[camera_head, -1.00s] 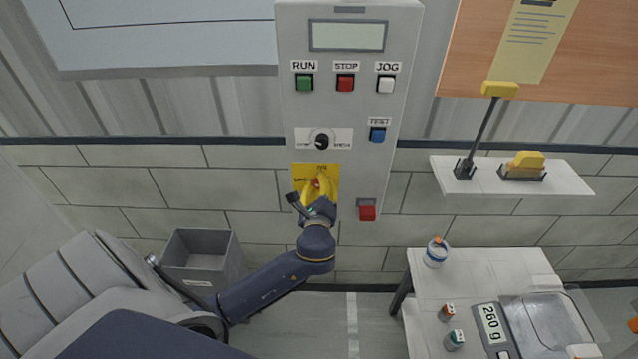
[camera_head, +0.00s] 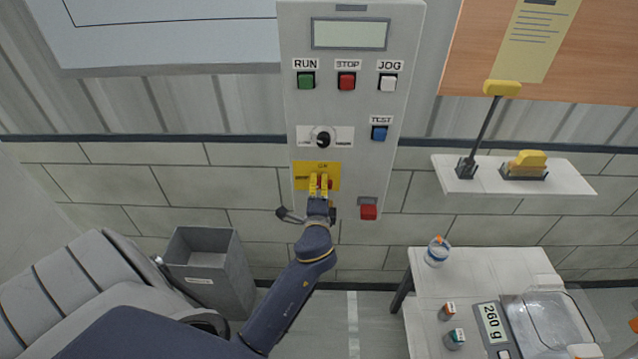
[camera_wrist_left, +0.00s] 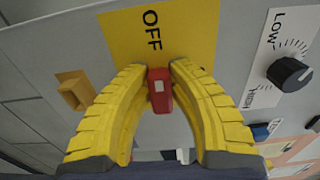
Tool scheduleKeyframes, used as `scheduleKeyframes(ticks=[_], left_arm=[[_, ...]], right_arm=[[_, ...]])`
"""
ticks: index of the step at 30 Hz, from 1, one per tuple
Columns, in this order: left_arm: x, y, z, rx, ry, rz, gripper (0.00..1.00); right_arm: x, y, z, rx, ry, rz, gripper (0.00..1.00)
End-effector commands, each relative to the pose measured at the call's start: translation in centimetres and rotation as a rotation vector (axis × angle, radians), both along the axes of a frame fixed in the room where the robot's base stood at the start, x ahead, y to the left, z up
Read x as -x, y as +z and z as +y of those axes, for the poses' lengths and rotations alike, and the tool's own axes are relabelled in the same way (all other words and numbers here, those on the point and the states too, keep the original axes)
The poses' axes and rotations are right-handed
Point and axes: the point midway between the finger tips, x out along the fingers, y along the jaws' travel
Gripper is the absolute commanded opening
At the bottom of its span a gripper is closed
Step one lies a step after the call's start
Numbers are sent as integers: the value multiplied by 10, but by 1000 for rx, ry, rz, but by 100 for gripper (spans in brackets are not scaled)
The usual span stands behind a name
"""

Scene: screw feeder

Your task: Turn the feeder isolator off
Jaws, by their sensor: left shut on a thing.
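The feeder isolator is a yellow plate (camera_head: 303,171) with a red handle, low on the grey control panel (camera_head: 350,150). My left gripper (camera_head: 319,184) reaches it from below, its yellow fingers over the plate. In the left wrist view the fingers (camera_wrist_left: 160,92) are shut on the red handle (camera_wrist_left: 160,100), one on each side. There the word OFF shows on the plate (camera_wrist_left: 125,38), just above the handle. In the head view the fingers partly hide the handle. My right gripper is not in view.
Above the isolator sits a black LOW-HIGH knob (camera_head: 323,138), also in the left wrist view (camera_wrist_left: 290,73). A red switch (camera_head: 368,212) lies right of the gripper. A grey bin (camera_head: 207,266) stands below left. A table (camera_head: 430,290) with bottles and scale stands right.

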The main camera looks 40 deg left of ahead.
Motion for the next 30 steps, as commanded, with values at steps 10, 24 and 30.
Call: scheduleKeyframes(ticks=[10,24,30], left_arm=[[0,0,1,45,2,-29,0],[0,0,1,46,1,-30,36],[0,0,0,45,1,-29,44]], right_arm=[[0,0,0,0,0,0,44],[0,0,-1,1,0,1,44],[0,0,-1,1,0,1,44]])
